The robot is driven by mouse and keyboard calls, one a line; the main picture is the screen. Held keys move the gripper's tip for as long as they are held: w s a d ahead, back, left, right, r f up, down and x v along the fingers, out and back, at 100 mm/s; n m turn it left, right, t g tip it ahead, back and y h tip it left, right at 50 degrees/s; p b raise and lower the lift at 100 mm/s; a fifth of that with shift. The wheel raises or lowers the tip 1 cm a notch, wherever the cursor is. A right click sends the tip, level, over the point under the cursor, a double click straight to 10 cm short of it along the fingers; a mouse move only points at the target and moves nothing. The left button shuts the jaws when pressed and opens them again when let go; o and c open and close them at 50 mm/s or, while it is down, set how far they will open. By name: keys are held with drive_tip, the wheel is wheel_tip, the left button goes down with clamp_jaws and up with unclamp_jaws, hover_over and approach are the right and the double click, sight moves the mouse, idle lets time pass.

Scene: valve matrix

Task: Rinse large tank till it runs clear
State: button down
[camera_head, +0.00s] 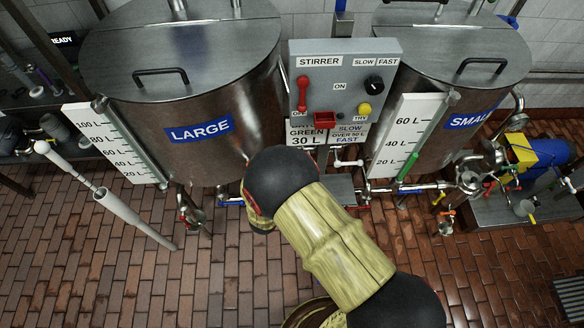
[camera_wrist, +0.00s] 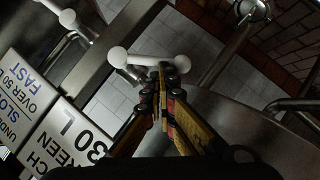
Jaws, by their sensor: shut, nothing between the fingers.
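The large tank (camera_head: 190,95) is a steel drum with a blue LARGE label, standing at left in the head view. Its lid (camera_head: 185,50) is down. Its white level scale (camera_head: 112,148) runs from 20 to 100 L; I cannot tell the level in its tube. My gripper (camera_wrist: 165,75) is shut and empty. In the wrist view its fingertips overlap a white round-ended lever (camera_wrist: 145,58); I cannot tell whether they touch. In the head view my arm mostly hides the gripper, low in front of the large tank. The tank's inside is hidden.
A grey stirrer box (camera_head: 342,80) with a red lever, red switch and knobs stands between the tanks. The small tank (camera_head: 440,85), with green low in its gauge (camera_head: 407,165), is at right beside a blue pump (camera_head: 545,152). A white hose wand (camera_head: 110,200) leans at left.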

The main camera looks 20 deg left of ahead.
drive_tip(key=shift+f, duration=0.45)
idle(0.5)
drive_tip(key=shift+r, duration=0.1)
idle(4.4)
